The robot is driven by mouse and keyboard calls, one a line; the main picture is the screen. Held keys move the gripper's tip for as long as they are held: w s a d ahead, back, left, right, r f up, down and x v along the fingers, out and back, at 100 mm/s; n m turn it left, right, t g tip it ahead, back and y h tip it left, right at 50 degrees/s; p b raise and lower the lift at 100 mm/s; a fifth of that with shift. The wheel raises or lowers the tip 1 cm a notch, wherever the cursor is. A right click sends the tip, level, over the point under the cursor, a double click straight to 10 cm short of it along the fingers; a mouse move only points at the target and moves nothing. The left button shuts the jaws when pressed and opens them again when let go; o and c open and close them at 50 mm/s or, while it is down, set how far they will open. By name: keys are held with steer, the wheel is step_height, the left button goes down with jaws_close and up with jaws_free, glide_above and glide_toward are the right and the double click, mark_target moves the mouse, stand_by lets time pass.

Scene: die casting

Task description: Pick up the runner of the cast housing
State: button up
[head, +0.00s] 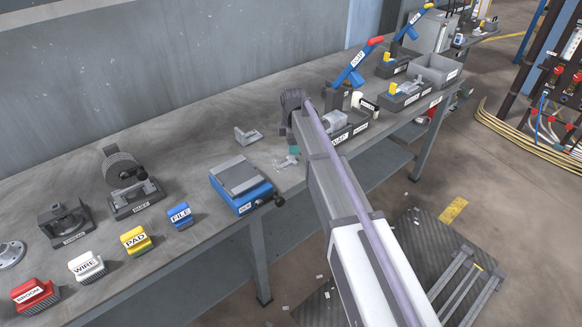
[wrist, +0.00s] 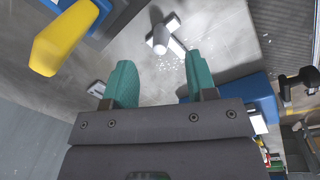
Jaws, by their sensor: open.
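The runner, a small light grey piece with a round stub and thin arms, lies on the bench. In the wrist view the runner (wrist: 161,40) is just beyond my fingertips, roughly in line with the gap between them. In the head view the runner (head: 284,163) is beside my gripper (head: 294,150), of which little shows. In the wrist view my gripper (wrist: 160,72) has two teal fingers spread apart with nothing between them. A grey cast part (head: 335,122), perhaps the housing, sits in a dark fixture, partly hidden by my arm.
A blue vise (head: 240,184) stands left of the runner. A grey L-shaped bracket (head: 248,135) lies behind it. In the wrist view a yellow handle (wrist: 62,38) rises at upper left. Small pale bits (wrist: 193,58) lie near the runner. Bench between bracket and wall is clear.

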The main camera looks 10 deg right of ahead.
mark_target(288, 159)
step_height(288, 159, down, 5)
steer(key=b, duration=0.5)
steer(key=shift+w+a+f, duration=0.15)
steer(key=shift+r, duration=0.2)
jaws_close()
